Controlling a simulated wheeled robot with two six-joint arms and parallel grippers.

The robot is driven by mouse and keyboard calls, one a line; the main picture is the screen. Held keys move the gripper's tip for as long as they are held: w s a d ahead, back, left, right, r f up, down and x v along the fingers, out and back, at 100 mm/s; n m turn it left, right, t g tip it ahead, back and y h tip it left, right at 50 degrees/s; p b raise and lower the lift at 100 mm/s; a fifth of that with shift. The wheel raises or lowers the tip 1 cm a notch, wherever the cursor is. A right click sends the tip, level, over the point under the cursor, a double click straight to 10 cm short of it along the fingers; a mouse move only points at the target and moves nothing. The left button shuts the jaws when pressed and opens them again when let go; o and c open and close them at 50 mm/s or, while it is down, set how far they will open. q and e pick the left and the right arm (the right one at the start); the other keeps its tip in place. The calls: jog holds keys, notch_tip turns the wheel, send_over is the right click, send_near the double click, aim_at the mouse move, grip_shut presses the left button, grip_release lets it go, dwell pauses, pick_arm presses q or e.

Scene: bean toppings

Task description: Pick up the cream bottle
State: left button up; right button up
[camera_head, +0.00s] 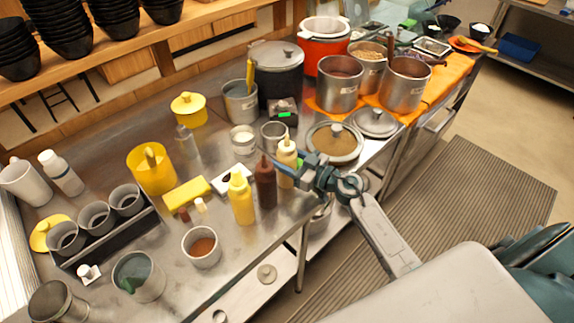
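The cream bottle (287,151), pale with a pointed nozzle, stands upright at the right end of a short row of squeeze bottles on the steel counter. My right gripper (289,168) is at its body, reaching in from the right. The fingers overlap the bottle in the picture and hide part of its lower half. I cannot tell whether they touch or grip it. The brown bottle (265,184) stands close on its left, near a fingertip. The yellow bottle (241,202) is further left. My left gripper is not in view.
A lidded glass-topped pot (335,143) sits just behind my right gripper. A small white cup (243,139), a metal cup (273,133) and a yellow block (187,193) are nearby. The counter's front edge (262,255) runs close to the bottles.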

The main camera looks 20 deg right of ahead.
jog(key=shift+r, duration=0.1)
notch_tip(320, 180, up, 10)
jog(key=p, duration=0.3)
jog(key=shift+o, duration=0.5)
dwell(0.4)
dwell(0.6)
